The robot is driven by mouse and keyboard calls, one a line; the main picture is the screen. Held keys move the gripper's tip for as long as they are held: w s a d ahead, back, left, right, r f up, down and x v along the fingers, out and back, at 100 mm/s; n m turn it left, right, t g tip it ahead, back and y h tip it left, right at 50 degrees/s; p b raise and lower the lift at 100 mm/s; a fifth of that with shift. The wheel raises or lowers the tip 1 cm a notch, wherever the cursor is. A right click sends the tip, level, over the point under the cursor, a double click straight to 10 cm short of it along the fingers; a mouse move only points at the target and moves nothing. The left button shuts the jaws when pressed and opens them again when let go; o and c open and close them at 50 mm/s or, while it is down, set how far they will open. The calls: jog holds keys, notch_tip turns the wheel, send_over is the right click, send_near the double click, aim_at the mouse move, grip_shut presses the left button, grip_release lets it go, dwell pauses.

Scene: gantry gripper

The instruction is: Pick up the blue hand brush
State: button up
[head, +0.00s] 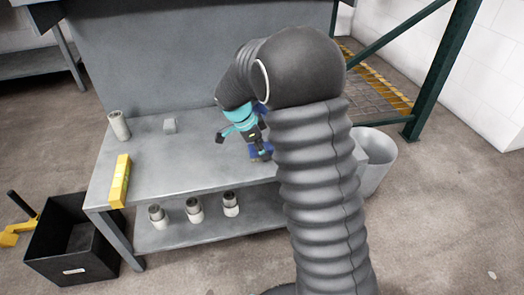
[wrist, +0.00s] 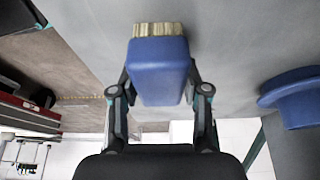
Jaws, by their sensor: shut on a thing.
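The blue hand brush (wrist: 160,70) is between the two fingers of my gripper (wrist: 160,80) in the wrist view. Its tan bristles (wrist: 158,30) point to the top of that picture. My gripper is shut on its blue body from both sides. In the head view my gripper (head: 257,146) is low over the right part of the grey bench (head: 195,160), partly hidden by my thick arm. Some blue shows by the fingers there, but the brush is mostly hidden. I cannot tell whether the brush touches the bench.
Another blue object (wrist: 293,88) is to the right in the wrist view. A yellow bar (head: 120,182), a grey cylinder (head: 118,125) and a small grey block (head: 170,125) are on the bench. A black crate (head: 60,262) is at left. A grey bin (head: 380,165) stands at right.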

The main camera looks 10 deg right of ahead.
notch_tip(320, 180, up, 10)
jog(key=shift+r+p, duration=0.1)
jog(key=shift+p, duration=0.3)
